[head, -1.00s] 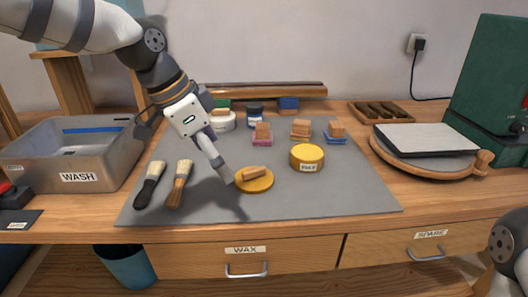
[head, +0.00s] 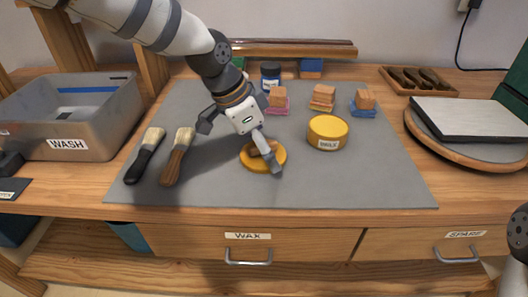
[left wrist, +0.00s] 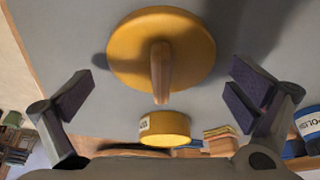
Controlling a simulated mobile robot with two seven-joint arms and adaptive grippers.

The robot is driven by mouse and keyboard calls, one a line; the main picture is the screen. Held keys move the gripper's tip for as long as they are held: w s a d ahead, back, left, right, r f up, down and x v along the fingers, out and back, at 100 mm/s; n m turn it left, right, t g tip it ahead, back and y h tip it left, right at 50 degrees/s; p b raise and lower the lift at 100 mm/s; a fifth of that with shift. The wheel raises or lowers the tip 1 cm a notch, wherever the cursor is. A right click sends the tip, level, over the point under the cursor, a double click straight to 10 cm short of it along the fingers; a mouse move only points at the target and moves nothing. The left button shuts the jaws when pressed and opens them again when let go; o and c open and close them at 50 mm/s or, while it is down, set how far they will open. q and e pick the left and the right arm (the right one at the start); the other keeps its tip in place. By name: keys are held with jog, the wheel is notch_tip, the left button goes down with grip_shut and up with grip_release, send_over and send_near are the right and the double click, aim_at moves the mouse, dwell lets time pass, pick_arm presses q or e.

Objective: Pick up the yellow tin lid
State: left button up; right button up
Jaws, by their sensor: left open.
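The yellow tin lid (head: 252,162), a round disc with a wooden handle across its top, lies on the grey mat (head: 330,185). In the left wrist view the lid (left wrist: 195,50) is near the top centre, with its handle (left wrist: 161,70) pointing towards the camera. My left gripper (head: 240,143) is over the lid in the head view, open and empty. Its fingers stand wide apart on either side in the left wrist view (left wrist: 160,92), with the lid beyond them; they seem not to touch it. The arm partly covers the lid in the head view. My right gripper is out of view.
A yellow tin (head: 327,133) stands right of the lid. Two brushes (head: 176,158) lie to the left, beside the grey wash tub (head: 105,120). Several wooden-topped blocks (head: 323,97) and a blue jar (head: 270,74) stand behind. The mat's front right is clear.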

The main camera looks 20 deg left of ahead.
pick_arm(q)
jog(key=shift+w, duration=0.1)
jog(key=c, duration=1.2)
jog(key=shift+o, duration=0.2)
